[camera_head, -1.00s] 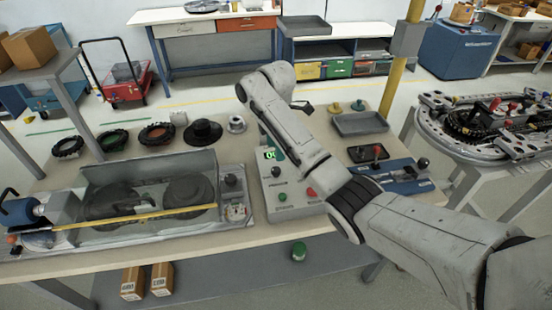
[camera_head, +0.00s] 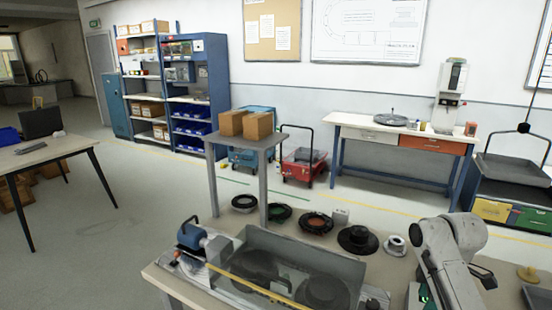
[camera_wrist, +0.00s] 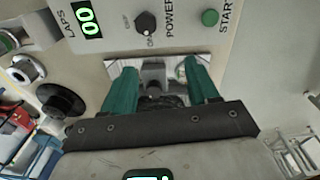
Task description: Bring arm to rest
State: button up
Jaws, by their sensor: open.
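My gripper (camera_wrist: 162,88) shows in the wrist view with two green fingers spread apart and nothing between them. It faces the control box (camera_wrist: 165,25), which has a green LAPS display, a black power knob (camera_wrist: 146,23) and a green start button (camera_wrist: 210,17). I cannot tell how far the fingers are from the box. In the head view part of my arm stands at the lower right, and my gripper is not clearly seen there.
A workbench holds a clear-walled machine (camera_head: 290,250), several dark rings, a black hub (camera_head: 357,240) and a small silver part (camera_head: 396,245). A raised stand (camera_head: 250,143) carries cardboard boxes. A red cart (camera_head: 303,167) and a blue shelf stand behind. Open floor lies at left.

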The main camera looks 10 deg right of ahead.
jog(key=s+a+f+m+t+y, duration=0.1)
jog(key=s+a+f+m+t, duration=0.2)
jog(key=s+a, duration=0.4)
jog(key=s+a+f+m, duration=0.4)
jog(key=s+a+f, duration=0.15)
jog(key=a, duration=0.35)
jog(key=s+r+m+t+h, duration=0.15)
jog(key=s+m, duration=0.45)
jog(key=s, duration=0.6)
jog(key=s+d+f+g, duration=0.2)
jog(key=s+f+g, duration=0.2)
jog(key=s, duration=0.6)
notch_tip(320, 180, down, 2)
jog(key=shift+s+f+b, duration=0.15)
jog(key=shift+f+b, duration=0.1)
jog(key=shift+b, duration=0.1)
jog(key=shift+d, duration=0.1)
jog(key=shift+c, duration=0.3)
